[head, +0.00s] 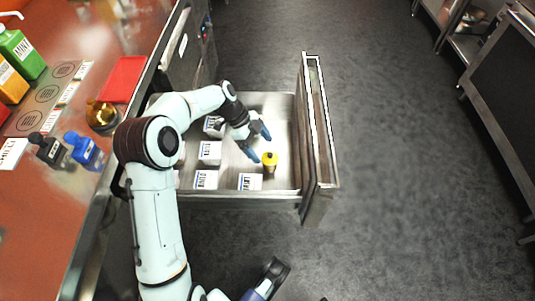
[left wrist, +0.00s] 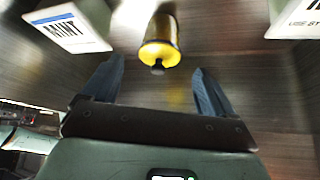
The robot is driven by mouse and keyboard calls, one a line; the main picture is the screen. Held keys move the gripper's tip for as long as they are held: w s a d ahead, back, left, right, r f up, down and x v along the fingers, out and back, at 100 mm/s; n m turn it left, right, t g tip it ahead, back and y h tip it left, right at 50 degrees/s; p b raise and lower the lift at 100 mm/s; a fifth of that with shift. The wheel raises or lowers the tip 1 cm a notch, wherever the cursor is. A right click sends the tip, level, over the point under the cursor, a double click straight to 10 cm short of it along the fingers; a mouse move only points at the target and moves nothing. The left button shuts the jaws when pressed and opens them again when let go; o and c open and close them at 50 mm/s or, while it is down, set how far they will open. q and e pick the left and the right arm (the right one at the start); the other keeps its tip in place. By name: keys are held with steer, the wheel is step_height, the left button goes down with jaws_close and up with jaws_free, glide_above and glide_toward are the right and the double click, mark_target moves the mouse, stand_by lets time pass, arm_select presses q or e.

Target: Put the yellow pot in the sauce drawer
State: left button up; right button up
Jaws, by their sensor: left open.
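The yellow pot (head: 269,160) stands inside the open steel drawer (head: 278,104), near its front right corner. It has a yellow top and a darker golden body. In the left wrist view the pot (left wrist: 161,42) is just beyond my fingertips, between their lines and apart from them. My left gripper (head: 260,146) is inside the drawer area, open and empty, with blue fingers beside the pot. In the left wrist view the left gripper (left wrist: 155,85) also shows spread fingers with nothing between them. Part of my right arm (head: 268,280) shows at the bottom; its fingertips are not clear.
White labelled cards (head: 250,181) stand in the drawer, one marked MINT (left wrist: 72,27). The red counter at left holds a green bottle (head: 20,50), an orange bottle (head: 10,82), a blue pot (head: 84,150), a dark pot (head: 52,150), an amber pot (head: 101,115) and a red tray (head: 122,79). Floor right of the drawer is clear.

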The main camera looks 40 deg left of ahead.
arm_select(q)
steer(key=shift+p+v, duration=0.3)
steer(key=shift+v, duration=1.45)
arm_select(e)
steer(key=shift+w+a+r+t, duration=0.15)
steer(key=shift+w+r+t, duration=0.25)
steer(key=shift+w+r, duration=0.45)
